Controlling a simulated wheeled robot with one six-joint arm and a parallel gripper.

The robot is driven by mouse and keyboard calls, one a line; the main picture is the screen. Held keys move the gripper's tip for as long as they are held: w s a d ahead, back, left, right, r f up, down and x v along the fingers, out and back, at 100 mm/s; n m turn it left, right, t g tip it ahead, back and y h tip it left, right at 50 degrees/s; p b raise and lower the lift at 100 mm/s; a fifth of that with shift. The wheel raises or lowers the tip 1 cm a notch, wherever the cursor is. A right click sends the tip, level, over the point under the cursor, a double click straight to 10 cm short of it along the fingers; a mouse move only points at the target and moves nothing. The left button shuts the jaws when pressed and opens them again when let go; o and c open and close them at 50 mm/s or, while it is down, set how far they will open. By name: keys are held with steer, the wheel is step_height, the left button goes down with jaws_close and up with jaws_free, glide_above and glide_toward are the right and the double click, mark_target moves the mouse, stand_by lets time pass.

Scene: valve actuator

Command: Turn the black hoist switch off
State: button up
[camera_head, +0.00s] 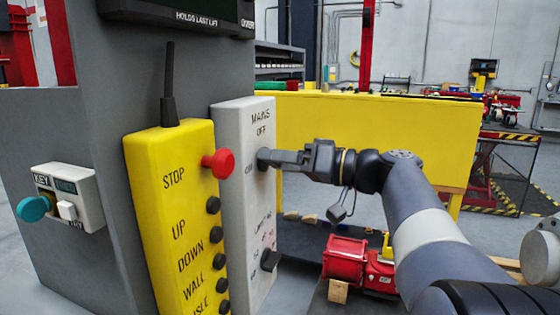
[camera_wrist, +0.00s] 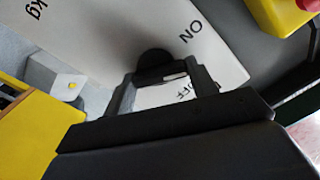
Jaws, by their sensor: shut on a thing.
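My gripper (camera_head: 276,159) reaches in from the right and is shut on this black switch. In the wrist view, the black switch (camera_wrist: 154,62) sits between the tips of my gripper (camera_wrist: 158,78). The ON label shows beside it, and the OFF label is partly hidden between my fingers. The switch's exact pointing direction is hidden by the grip.
A yellow pendant box (camera_head: 170,190) with a red STOP button (camera_head: 218,163) and several black buttons stands just left. A second black knob (camera_head: 270,260) sits lower on the white panel. A key box (camera_head: 80,195) is at far left. A yellow bench (camera_head: 400,125) stands behind.

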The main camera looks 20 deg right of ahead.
steer(key=shift+w+d+r+m+p, duration=0.1)
steer(key=shift+m+p, duration=1.1)
steer(key=shift+m, duration=1.55)
steer(key=shift+w+m+p, duration=0.1)
steer(key=shift+m+p, duration=1.05)
steer(key=shift+m, duration=1.6)
steer(key=o, duration=1)
steer(key=b+v, duration=0.1)
steer(key=v, duration=1)
